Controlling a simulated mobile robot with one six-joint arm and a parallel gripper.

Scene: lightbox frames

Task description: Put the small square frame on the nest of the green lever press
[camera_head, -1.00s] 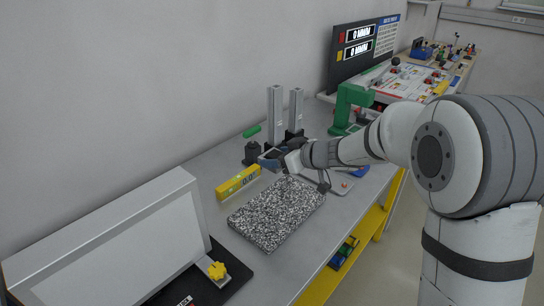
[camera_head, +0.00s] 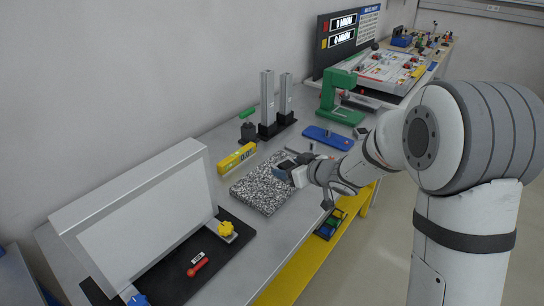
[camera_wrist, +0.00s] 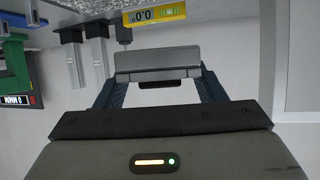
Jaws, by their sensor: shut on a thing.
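My gripper (camera_head: 288,169) is over the far right part of the speckled plate in the head view. In the wrist view my gripper (camera_wrist: 155,80) is shut on a grey, flat-faced piece (camera_wrist: 158,60), taken to be the small square frame. It is seen nearly edge-on, so its opening cannot be made out. The green lever press (camera_head: 328,100) stands farther back along the bench, well apart from my gripper. Its green body also shows at the left of the wrist view (camera_wrist: 15,68). Its nest is too small to make out.
The speckled plate (camera_head: 258,193), yellow level (camera_head: 238,158) and two grey columns (camera_head: 267,100) stand nearby. A blue tray (camera_head: 328,138) lies between my gripper and the press. A large light box (camera_head: 150,205) and red-handled tool (camera_head: 198,266) are at the near left.

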